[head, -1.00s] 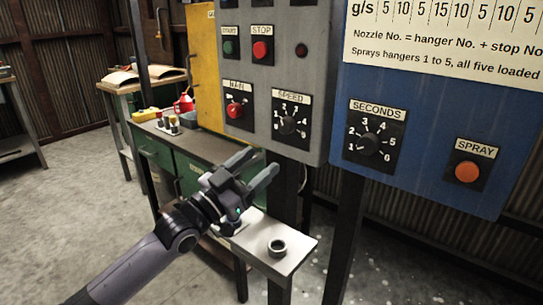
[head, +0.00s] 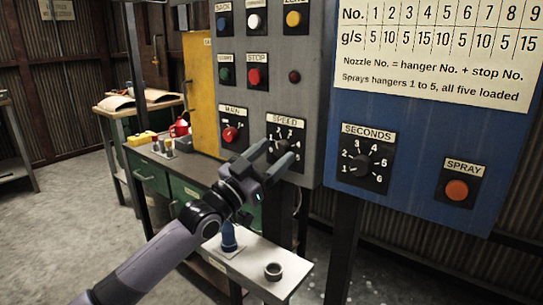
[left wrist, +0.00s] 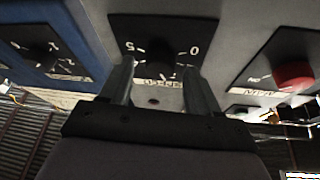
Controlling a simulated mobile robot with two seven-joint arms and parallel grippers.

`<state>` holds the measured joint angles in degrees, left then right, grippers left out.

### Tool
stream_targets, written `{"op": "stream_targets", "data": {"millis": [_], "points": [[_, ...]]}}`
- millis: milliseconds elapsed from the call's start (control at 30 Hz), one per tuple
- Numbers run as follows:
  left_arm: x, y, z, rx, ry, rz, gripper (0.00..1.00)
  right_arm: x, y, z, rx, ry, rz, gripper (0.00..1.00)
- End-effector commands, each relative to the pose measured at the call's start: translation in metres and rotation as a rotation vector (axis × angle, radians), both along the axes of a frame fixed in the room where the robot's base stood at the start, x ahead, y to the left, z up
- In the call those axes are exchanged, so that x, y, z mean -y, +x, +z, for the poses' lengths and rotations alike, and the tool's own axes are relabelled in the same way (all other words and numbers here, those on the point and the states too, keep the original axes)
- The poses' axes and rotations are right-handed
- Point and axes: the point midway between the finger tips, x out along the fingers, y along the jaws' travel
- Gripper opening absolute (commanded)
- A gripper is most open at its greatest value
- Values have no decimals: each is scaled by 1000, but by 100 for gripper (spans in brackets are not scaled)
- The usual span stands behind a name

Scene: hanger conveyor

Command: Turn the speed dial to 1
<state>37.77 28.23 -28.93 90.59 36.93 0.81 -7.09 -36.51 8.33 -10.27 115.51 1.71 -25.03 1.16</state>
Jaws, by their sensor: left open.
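The speed dial (head: 285,130) is a black plate with a dark knob and white numbers under a SPEED label, on the grey panel. Its knob is mostly hidden behind my left fingers in the head view, so I cannot read its setting. In the left wrist view the dial plate (left wrist: 161,28) appears upside down, with 0 and 5 legible. My left gripper (head: 276,155) is open right at the dial, one finger on each side of the knob area; its fingers also show in the left wrist view (left wrist: 158,88). I cannot tell whether they touch the knob. My right gripper is out of view.
The main switch (head: 230,133) with a red knob is left of the speed dial. The stop button (head: 256,76) is above. The seconds dial (head: 362,163) and orange spray button (head: 457,190) are on the blue panel. A small shelf (head: 255,277) bears a dark ring (head: 273,271).

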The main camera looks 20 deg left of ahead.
Motion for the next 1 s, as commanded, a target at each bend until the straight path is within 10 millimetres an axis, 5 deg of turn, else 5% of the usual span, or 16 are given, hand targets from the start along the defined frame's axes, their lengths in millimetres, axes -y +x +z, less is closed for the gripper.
{"op": "stream_targets", "data": {"millis": [267, 433, 1000], "points": [[1, 1, 0, 0, 0, 0, 62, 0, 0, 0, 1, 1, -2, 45], [1, 1, 0, 0, 0, 0, 6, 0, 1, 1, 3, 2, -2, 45], [3, 0, 3, -61, -157, -2, 6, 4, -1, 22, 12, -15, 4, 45]]}}
